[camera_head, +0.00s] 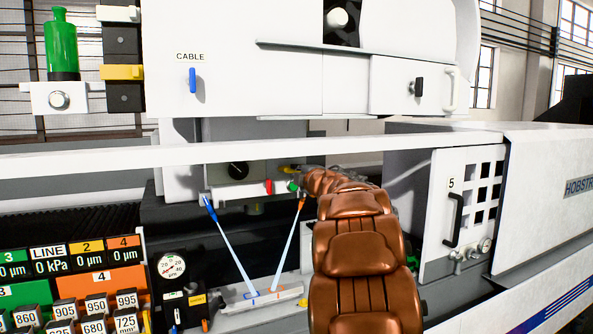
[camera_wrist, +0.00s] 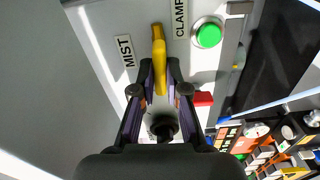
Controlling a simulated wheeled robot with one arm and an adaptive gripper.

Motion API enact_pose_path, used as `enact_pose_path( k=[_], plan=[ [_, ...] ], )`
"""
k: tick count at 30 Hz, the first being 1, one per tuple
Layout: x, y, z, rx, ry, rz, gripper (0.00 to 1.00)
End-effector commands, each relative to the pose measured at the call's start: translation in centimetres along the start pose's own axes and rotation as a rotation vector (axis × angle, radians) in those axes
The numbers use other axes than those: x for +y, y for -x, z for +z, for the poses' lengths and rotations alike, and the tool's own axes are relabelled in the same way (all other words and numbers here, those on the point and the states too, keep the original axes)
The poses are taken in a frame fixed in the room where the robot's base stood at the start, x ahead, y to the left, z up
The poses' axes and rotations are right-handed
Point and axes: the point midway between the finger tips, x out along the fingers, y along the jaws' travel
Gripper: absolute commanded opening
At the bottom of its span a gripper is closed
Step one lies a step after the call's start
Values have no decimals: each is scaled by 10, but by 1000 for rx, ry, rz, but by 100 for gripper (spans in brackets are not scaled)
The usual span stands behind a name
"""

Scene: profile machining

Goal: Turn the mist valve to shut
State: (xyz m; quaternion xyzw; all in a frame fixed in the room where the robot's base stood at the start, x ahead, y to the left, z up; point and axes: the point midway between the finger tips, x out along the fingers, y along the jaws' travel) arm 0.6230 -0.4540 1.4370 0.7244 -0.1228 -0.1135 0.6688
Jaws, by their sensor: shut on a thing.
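In the wrist view, a yellow lever (camera_wrist: 158,46) stands beside the white MIST label (camera_wrist: 126,50); I take it as the mist valve handle. My gripper (camera_wrist: 160,68) is shut on this lever, with one finger on each side of it. The lever's far end sticks out beyond the fingertips, roughly along the gripper's length. Its pivot and valve body are not clear to see. In the head view, a bit of yellow (camera_head: 289,168) shows just left of the end of my brown arm, which hides most of the gripper.
A CLAMP label (camera_wrist: 179,18) and a green button (camera_wrist: 208,35) sit close right of the lever. A red part (camera_wrist: 203,99) is lower right. In the head view, a black knob (camera_head: 238,170) is left of the gripper, and two slim nozzles (camera_head: 233,253) angle down below.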

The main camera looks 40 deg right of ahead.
Motion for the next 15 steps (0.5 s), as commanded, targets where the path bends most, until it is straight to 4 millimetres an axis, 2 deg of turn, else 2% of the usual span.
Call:
enact_pose_path(
  k=[15],
  plan=[
    [2,0,0,0,-201,-1,0]
  ],
)
